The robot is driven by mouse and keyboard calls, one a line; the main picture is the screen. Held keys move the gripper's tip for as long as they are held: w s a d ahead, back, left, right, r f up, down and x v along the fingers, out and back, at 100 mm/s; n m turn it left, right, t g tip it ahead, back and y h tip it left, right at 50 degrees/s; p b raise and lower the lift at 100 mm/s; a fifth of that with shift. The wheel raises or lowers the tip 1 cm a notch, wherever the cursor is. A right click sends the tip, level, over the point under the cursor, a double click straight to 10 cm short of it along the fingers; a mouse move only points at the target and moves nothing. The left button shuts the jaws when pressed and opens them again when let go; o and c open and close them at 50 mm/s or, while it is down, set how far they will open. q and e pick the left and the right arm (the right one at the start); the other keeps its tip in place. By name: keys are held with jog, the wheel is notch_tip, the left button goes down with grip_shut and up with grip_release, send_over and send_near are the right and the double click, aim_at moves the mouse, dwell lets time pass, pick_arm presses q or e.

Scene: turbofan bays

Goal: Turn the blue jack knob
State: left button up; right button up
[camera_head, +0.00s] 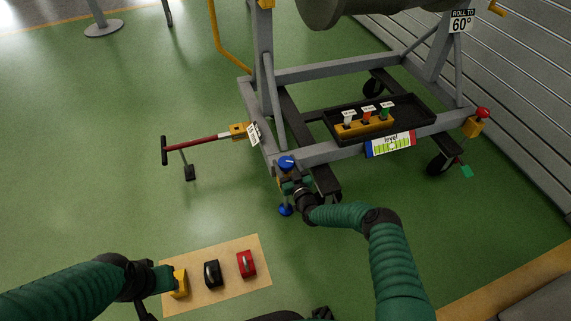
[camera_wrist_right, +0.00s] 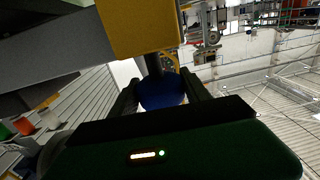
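My right gripper (camera_head: 288,175) is at the knob. In the right wrist view the blue knob (camera_wrist_right: 162,92) fills the gap between its two dark fingers, one on each side, with no clear gap visible. A dark stem joins the knob to a yellow block (camera_wrist_right: 138,25). My left gripper (camera_head: 165,277) is low at the left, beside a yellow piece (camera_head: 179,284); its fingers are not clear.
A tan mat (camera_head: 225,290) holds the yellow piece, a black piece (camera_head: 212,274) and a red piece (camera_head: 246,264). A red tow bar (camera_head: 195,143) sticks out left. A black tray (camera_head: 405,104) and a level gauge (camera_head: 390,145) are on the cart.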

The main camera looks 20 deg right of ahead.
jog(key=c, duration=0.6)
jog(key=shift+h, duration=0.3)
jog(key=shift+a+m+h+p, duration=0.1)
jog(key=shift+m+h+p, duration=0.55)
jog(key=shift+m+h, duration=0.35)
jog(key=m+h, duration=0.1)
jog(key=h, duration=0.1)
jog(key=shift+h, duration=0.3)
jog(key=shift+f+m+g+h, duration=0.15)
jog(key=shift+m+g+h, duration=0.15)
jog(key=shift+m+h, duration=0.4)
jog(key=m+g+h+b, duration=0.1)
jog(key=h, duration=0.1)
jog(key=shift+f+m+h+b, duration=0.1)
jog(key=shift+m+h+b, duration=0.2)
jog(key=m+g+h+b, duration=0.2)
jog(key=h+b, duration=0.1)
jog(key=shift+m+b, duration=0.3)
jog(key=shift+b, duration=0.1)
jog(key=shift+d+r+m+g+h+b, duration=0.2)
jog(key=shift+m+g+h+b, duration=0.3)
jog(key=shift+h+b, duration=0.3)
